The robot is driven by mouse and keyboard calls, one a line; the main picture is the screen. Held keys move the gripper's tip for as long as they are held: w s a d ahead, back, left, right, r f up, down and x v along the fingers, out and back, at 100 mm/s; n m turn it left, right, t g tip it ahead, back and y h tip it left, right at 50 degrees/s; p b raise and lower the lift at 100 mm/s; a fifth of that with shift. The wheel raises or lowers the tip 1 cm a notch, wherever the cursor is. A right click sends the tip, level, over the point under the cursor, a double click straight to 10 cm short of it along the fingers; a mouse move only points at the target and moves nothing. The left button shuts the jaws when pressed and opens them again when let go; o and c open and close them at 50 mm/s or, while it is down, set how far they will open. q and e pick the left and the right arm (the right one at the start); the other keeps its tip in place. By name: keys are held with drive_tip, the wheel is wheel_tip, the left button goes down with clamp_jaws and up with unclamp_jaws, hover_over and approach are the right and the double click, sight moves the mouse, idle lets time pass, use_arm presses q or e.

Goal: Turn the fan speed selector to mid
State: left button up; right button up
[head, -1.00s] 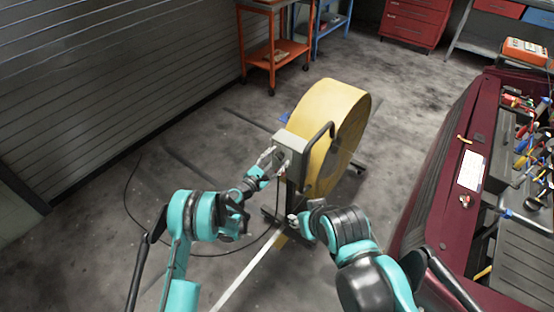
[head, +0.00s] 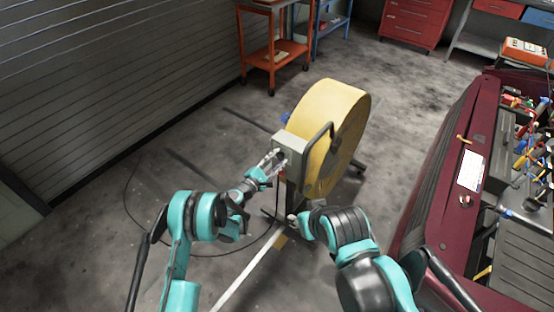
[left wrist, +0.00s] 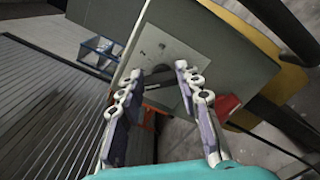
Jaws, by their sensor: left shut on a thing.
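The yellow drum fan (head: 330,110) stands on the floor with a grey control box (head: 291,144) on its near side. My left gripper (head: 275,158) is at the front face of this box. In the left wrist view, a light panel plate (left wrist: 165,48) shows on the control box (left wrist: 232,45). The fingers of my left gripper (left wrist: 159,74) are on both sides of the dark fan speed selector (left wrist: 158,86), shut on it. Its pointer and setting are too small to read. My right gripper (head: 300,222) is low beside the fan's base, and its fingers are unclear.
A dark red car (head: 440,190) with a tool tray is at the right. An orange cart (head: 272,52) stands behind. A cable (head: 127,190) lies on the floor, which is otherwise clear at left.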

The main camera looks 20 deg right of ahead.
use_arm(q)
drive_tip(key=m, duration=0.6)
drive_tip(key=shift+s+d+f+m, duration=0.1)
drive_tip(key=shift+m, duration=0.2)
drive_tip(key=m, duration=0.5)
drive_tip(key=shift+f, duration=0.1)
drive_tip(key=shift+m, duration=0.4)
drive_tip(key=o, duration=1.2)
drive_tip(key=shift+c, duration=0.2)
drive_tip(key=v, duration=0.7)
drive_tip(key=shift+s, duration=0.15)
